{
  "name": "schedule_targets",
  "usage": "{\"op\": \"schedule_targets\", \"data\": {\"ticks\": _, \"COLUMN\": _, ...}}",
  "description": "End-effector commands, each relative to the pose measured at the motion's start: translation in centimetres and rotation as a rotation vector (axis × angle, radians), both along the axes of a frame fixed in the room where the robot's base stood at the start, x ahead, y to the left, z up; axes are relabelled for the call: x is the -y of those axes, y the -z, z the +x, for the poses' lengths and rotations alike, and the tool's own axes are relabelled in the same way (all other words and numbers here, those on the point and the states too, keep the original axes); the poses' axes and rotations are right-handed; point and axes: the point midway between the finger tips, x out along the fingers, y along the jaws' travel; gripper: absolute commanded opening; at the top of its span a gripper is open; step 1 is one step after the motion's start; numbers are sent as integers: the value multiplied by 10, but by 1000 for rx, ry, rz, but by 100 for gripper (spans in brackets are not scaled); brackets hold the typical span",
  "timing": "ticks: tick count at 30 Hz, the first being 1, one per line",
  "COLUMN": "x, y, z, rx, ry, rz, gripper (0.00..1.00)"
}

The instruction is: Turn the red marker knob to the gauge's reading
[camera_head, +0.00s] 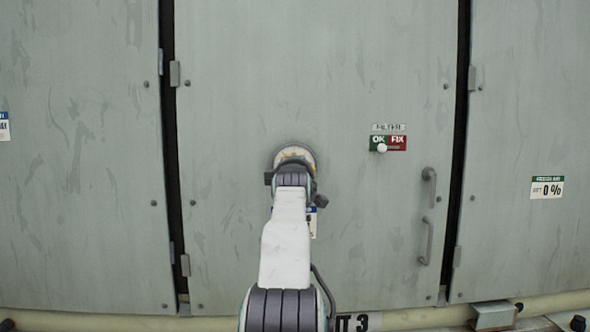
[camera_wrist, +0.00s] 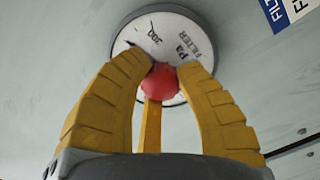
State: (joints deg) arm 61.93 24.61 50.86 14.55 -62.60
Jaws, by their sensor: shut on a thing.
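The round filter gauge (camera_wrist: 192,25) has a white face with "300", "Pa" and "FILTER" printed on it and a grey rim. The red marker knob (camera_wrist: 161,81) is at the middle of the face. My gripper (camera_wrist: 162,70) is shut on the red knob, with yellow fingers on both sides of it and another yellow finger below.
A green and red OK/FIX slider plate (camera_head: 396,144) with a white knob (camera_head: 381,148) is to the right. Two door handles (camera_head: 428,188) stick out further right. A pipe (camera_head: 420,317) runs along the bottom.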

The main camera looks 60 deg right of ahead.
Motion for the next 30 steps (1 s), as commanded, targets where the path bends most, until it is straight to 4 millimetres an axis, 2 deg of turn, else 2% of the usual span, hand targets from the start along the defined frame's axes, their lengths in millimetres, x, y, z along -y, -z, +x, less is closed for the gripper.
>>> {"op": "schedule_targets", "data": {"ticks": 8, "x": 1, "y": -2, "z": -1, "rx": 89, "ry": 2, "rz": 62, "gripper": 0}}
{"op": "schedule_targets", "data": {"ticks": 21, "x": 0, "y": -1, "z": 0, "rx": 375, "ry": 9, "rz": 245, "gripper": 0}}
{"op": "schedule_targets", "data": {"ticks": 30, "x": 0, "y": 0, "z": 1, "rx": 513, "ry": 14, "rz": 333, "gripper": 0}}
